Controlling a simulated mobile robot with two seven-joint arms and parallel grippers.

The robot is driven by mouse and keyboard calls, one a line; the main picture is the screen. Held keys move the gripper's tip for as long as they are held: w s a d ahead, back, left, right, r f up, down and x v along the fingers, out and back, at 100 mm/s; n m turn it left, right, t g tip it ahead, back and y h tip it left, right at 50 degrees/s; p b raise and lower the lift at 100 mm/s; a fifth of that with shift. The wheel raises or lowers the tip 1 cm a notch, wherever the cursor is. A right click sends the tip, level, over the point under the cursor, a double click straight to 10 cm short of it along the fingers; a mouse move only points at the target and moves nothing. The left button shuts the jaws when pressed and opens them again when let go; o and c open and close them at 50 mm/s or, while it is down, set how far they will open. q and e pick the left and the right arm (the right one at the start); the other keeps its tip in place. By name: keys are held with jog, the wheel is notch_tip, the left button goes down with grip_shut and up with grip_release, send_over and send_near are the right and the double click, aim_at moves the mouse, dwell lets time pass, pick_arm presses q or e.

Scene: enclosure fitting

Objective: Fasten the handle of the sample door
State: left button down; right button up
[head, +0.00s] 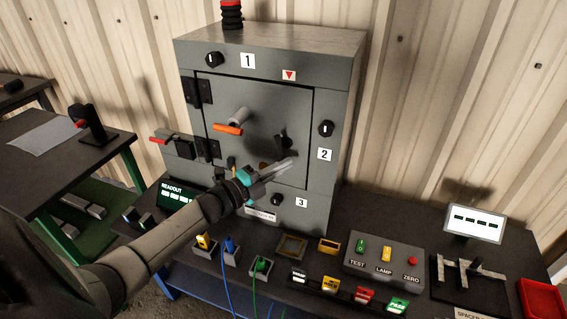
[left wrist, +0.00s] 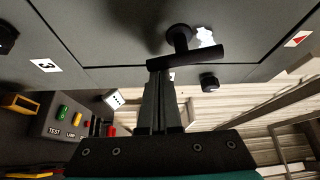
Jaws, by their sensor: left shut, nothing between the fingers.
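The sample door (head: 248,115) is a grey panel on the front of the grey enclosure and looks closed in its frame. A dark handle (head: 283,143) sits at the door's right side. In the left wrist view the handle is a black bar (left wrist: 198,59) on a round boss, with a pale patch behind it. My left gripper (head: 288,165) is shut and empty, just below the handle. In the left wrist view its fingertips (left wrist: 160,66) are at one end of the bar; I cannot tell whether they touch. My right gripper is not in view.
An orange-tipped lever (head: 228,128) stands out from the door's left half. Black knobs (head: 325,128) sit around the door frame. Below are coloured blocks, a button box (head: 383,262) and a display (head: 475,222) on the dark bench. A side table (head: 60,140) stands left.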

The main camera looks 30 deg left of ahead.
pick_arm(q)
jog(key=shift+a+m+g+p, duration=0.25)
jog(key=shift+m+g+p, duration=0.25)
jog(key=shift+m, duration=0.2)
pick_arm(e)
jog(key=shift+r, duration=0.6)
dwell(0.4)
